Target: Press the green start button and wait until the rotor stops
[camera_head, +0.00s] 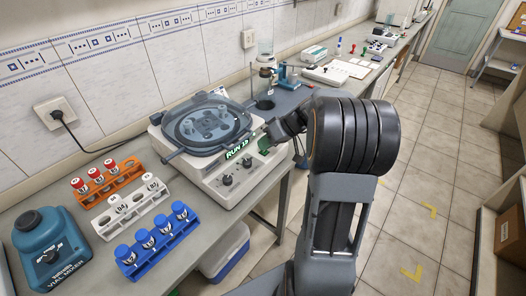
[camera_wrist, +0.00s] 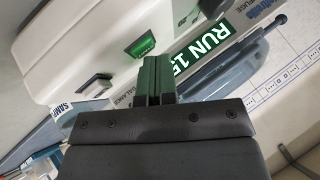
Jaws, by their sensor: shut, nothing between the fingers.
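The centrifuge (camera_head: 232,184) stands on the bench with its clear lid down over the rotor (camera_head: 208,124). Its display (camera_head: 238,148) reads "RUN 15"; the same display (camera_wrist: 195,52) is cut off by my gripper in the wrist view. My gripper (camera_head: 270,141) is shut and empty at the right front of the centrifuge. Rotor motion cannot be told from one moment.
Orange (camera_head: 108,184), white (camera_head: 131,208) and blue (camera_head: 158,245) racks with capped vials stand left of the centrifuge. A teal vial mixer (camera_head: 50,250) is at the front left. Behind my gripper is a stand with glassware (camera_head: 265,68). The floor at right is clear.

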